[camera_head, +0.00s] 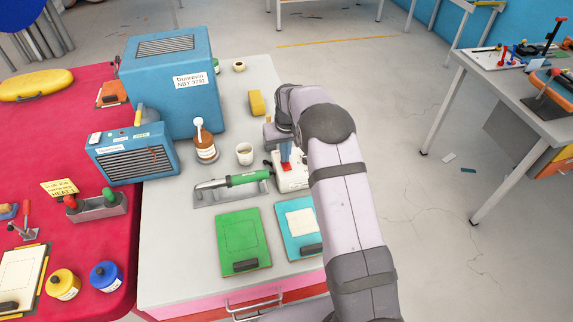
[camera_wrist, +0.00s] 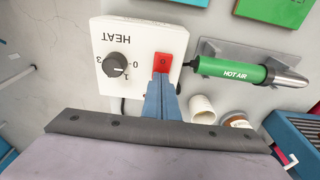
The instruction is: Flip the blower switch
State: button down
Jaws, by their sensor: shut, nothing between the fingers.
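The blower's white control box (camera_head: 294,182) stands on the grey worktop beside the green hot-air blower (camera_head: 247,179). In the wrist view the box (camera_wrist: 113,87) shows the word HEAT, a black dial (camera_wrist: 118,65) and a red rocker switch (camera_wrist: 164,61) marked 0. My gripper (camera_wrist: 161,78) is shut and empty, with its blue fingers over the lower edge of the red switch. I cannot tell whether the tips touch it. In the head view my gripper (camera_head: 286,159) points down at the box, and the fingers partly hide the switch.
The blower lies in a metal holder (camera_head: 205,196) left of the box. A white cup (camera_head: 244,154), a brown bottle (camera_head: 205,152) and a yellow block (camera_head: 256,103) stand behind. Green (camera_head: 243,257) and teal (camera_head: 287,221) boards lie in front.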

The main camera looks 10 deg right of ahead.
notch_tip(320, 180, up, 7)
jog(key=p, duration=0.4)
dwell(0.4)
dwell(0.4)
jog(key=s+f+g, duration=0.1)
jog(key=s+f, duration=0.1)
jog(key=s, duration=0.4)
jog(key=s+f+g, duration=0.1)
jog(key=s+f, duration=0.2)
jog(key=s, duration=0.3)
jog(key=s+f+g, duration=0.1)
jog(key=s+f, duration=0.2)
jog(key=s, duration=0.3)
jog(key=shift+s+a+g, duration=0.3)
jog(key=shift+s+a, duration=0.05)
jog(key=shift+a, duration=0.05)
jog(key=s+a+r+g, duration=0.1)
jog(key=s+r, duration=0.3)
jog(key=s, duration=0.6)
jog(key=s+r, duration=0.4)
jog(key=s, duration=0.5)
jog(key=r+t, duration=0.1)
jog(key=w+r+t, duration=0.1)
jog(key=r, duration=0.1)
jog(key=w+r+t, duration=0.1)
jog(key=r, duration=0.1)
jog(key=shift+w+a, duration=0.1)
jog(key=shift+a, duration=0.25)
